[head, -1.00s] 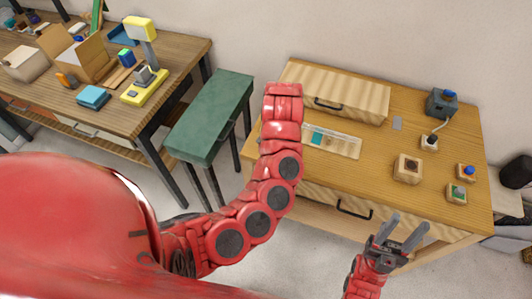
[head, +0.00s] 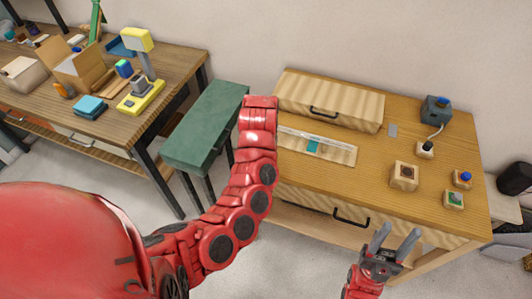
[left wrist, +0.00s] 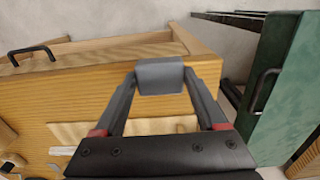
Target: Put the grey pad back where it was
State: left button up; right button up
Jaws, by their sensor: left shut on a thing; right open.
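A grey pad (left wrist: 160,76) shows in the left wrist view, gripped between the fingertips of my left gripper (left wrist: 160,88). The pad is held in front of a light wooden box and above the wooden tabletop. In the head view the left gripper and its pad are hidden behind my red left arm. My right gripper (head: 391,243) is open and empty at the table's front edge.

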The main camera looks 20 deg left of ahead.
pick_arm(q)
jog(key=w, duration=0.5)
jog(key=shift+a+f, duration=0.1)
jog(key=shift+a, duration=0.3)
jog(key=shift+w+a+f+p, duration=0.1)
jog(key=shift+w+f+p, duration=0.1)
jog(key=shift+w, duration=0.15)
jog(key=shift+w+f+p, duration=0.1)
jog(key=shift+w+p, duration=0.1)
jog(key=shift+w, duration=0.15)
jog(key=shift+f+p, duration=0.45)
jog(key=shift+p, duration=0.05)
jog(key=shift+f+p, duration=0.35)
jog(key=shift+f, duration=0.8)
jog(key=shift+f, duration=0.1)
